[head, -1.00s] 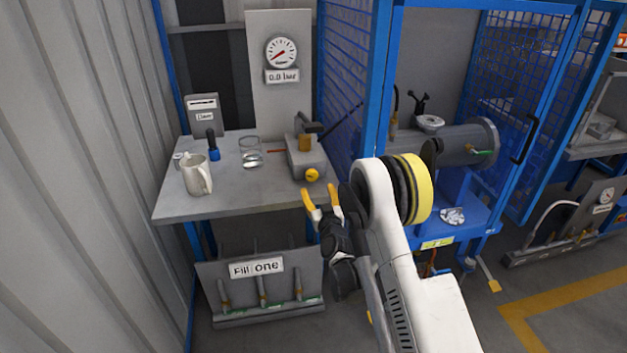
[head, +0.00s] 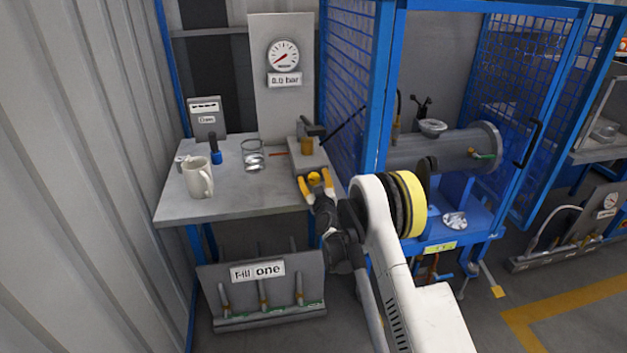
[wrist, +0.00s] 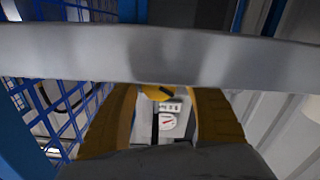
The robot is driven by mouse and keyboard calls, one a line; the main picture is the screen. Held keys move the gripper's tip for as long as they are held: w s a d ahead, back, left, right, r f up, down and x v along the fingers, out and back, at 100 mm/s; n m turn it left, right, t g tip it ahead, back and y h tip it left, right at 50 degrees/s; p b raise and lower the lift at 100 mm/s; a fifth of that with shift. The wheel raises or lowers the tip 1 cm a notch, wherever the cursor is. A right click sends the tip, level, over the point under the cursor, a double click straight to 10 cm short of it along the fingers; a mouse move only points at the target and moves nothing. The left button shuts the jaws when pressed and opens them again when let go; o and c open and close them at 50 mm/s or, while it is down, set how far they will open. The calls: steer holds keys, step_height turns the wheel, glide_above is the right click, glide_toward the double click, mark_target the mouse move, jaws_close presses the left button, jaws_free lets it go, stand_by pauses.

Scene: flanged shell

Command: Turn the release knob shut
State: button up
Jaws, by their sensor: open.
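The yellow release knob (head: 314,179) is on the front of a grey block (head: 310,158) at the right end of the bench. My gripper (head: 314,184) is open, with its yellow fingertips on either side of the knob. In the wrist view the knob (wrist: 158,92) shows between the two yellow fingers (wrist: 160,115), its upper part cut off by a pale bar. A dark slot or mark runs across its face. I cannot tell whether the fingers touch it.
The bench (head: 235,200) carries a white mug (head: 198,180), a glass (head: 252,158) and a blue-based tool (head: 215,155). A gauge (head: 283,56) above reads 0.0 bar. A blue cage post (head: 378,100) stands close right of the block.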

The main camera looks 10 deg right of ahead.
steer(key=c, duration=1.2)
steer(key=shift+m, duration=0.4)
steer(key=m, duration=0.3)
steer(key=shift+d+m, duration=0.1)
steer(key=shift+m, duration=0.3)
steer(key=shift+d+m, duration=0.1)
steer(key=shift+m, duration=2.1)
steer(key=o, duration=1.2)
